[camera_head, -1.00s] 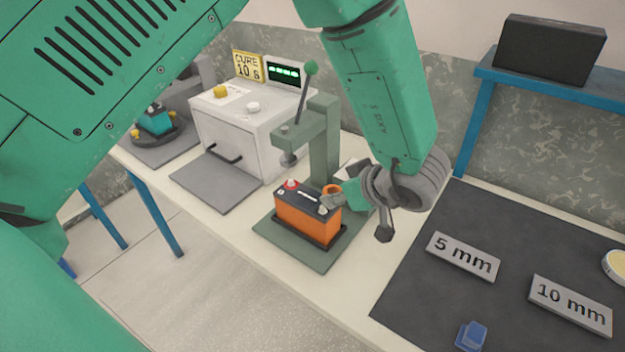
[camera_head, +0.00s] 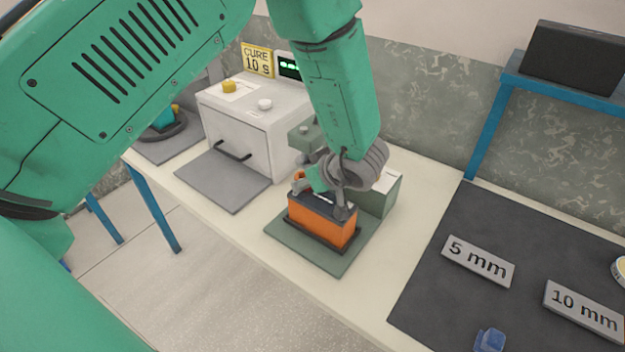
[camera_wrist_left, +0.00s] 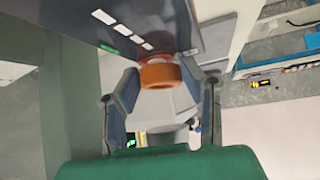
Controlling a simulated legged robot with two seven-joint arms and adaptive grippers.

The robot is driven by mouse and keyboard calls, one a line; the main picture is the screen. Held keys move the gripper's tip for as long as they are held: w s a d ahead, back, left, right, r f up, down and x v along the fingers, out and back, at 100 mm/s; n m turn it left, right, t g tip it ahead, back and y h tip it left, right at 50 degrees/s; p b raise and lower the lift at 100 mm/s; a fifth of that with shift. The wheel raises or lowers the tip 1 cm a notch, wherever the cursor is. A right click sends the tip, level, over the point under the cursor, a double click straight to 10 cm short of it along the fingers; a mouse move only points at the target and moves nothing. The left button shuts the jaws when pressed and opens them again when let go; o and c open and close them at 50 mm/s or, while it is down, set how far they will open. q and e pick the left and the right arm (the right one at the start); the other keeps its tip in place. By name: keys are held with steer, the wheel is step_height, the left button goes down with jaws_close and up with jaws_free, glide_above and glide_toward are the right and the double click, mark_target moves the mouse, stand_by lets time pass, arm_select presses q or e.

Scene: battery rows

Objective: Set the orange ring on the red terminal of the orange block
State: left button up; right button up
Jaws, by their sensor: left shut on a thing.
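The orange block (camera_head: 318,224) with a dark top stands on the green base plate (camera_head: 340,263). The orange ring (camera_head: 298,176) is over the left end of the block, and shows between the fingertips in the left wrist view (camera_wrist_left: 160,76). My left gripper (camera_head: 304,181) is shut on it. In the left wrist view a sliver of the red terminal (camera_wrist_left: 157,58) shows right beside the ring. The ring and gripper mostly hide the terminal, and I cannot tell whether they touch. My right gripper is not in view.
The green press (camera_head: 385,193) stands right behind the block, partly hidden by my left arm. A white curing box (camera_head: 237,125) stands to the left. A dark mat (camera_head: 430,310) with a 5 mm plate (camera_head: 478,261) and a 10 mm plate (camera_head: 582,311) lies to the right.

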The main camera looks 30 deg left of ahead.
arm_select(q)
steer(key=shift+a+f, duration=0.1)
steer(key=shift+a, duration=0.25)
steer(key=shift+c, duration=0.2)
steer(key=shift+s+d+f, duration=0.1)
steer(key=o, duration=1)
steer(key=shift+d, duration=0.25)
steer(key=shift+c, duration=0.2)
steer(key=shift+o, duration=0.8)
steer(key=shift+d, duration=0.4)
steer(key=shift+a, duration=0.15)
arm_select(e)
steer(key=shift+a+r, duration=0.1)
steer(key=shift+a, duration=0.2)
